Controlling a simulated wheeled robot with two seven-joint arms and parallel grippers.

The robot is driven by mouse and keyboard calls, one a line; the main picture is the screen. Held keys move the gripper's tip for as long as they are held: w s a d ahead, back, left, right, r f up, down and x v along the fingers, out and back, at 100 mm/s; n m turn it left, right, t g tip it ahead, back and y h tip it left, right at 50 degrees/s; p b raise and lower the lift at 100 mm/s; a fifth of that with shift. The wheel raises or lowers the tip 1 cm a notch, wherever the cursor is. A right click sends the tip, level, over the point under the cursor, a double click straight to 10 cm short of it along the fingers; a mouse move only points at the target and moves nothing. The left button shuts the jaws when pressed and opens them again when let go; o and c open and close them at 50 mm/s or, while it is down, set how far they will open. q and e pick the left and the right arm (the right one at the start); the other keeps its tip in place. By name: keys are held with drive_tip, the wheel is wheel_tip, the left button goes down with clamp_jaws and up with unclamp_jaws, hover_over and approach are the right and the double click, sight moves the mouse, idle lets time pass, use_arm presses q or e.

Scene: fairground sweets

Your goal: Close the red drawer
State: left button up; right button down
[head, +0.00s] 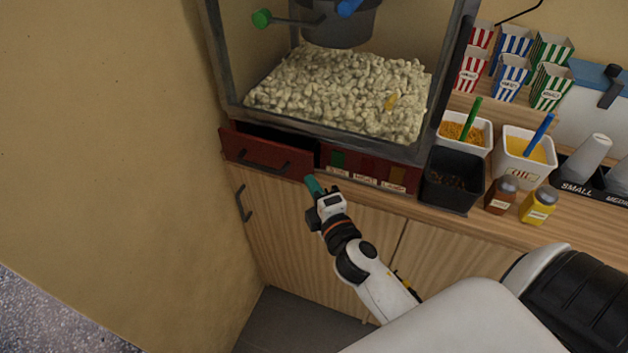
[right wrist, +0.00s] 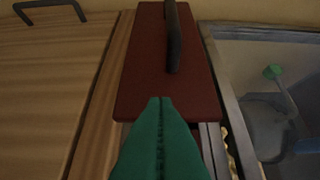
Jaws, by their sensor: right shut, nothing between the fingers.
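The red drawer (head: 266,153) is at the lower left of the popcorn machine in the head view. It stands partly open, with a dark gap behind its front panel. It has a black bar handle. In the right wrist view the red drawer front (right wrist: 146,75) and its dark handle fill the upper middle. My right gripper (head: 313,184) has green fingers, shut and empty, at the right end of the drawer front. In the right wrist view its fingertips (right wrist: 160,100) overlap the drawer front's near end; I cannot tell if they touch it. My left gripper is not in view.
The popcorn machine (head: 345,140) stands on a wooden counter. To its right are a black bin (head: 452,180), white tubs, two sauce jars and striped popcorn boxes. Wooden cabinet doors (head: 300,235) are below. A bare wall (head: 110,120) is close on the left.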

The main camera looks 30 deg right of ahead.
drive_tip(key=shift+w, duration=0.1)
drive_tip(key=w+d, duration=0.1)
drive_tip(key=d, duration=0.1)
drive_tip(key=w+d+p, duration=0.1)
drive_tip(key=d, duration=0.1)
drive_tip(key=shift+w+r, duration=0.1)
drive_tip(key=shift+w, duration=0.25)
drive_tip(key=shift+s, duration=0.1)
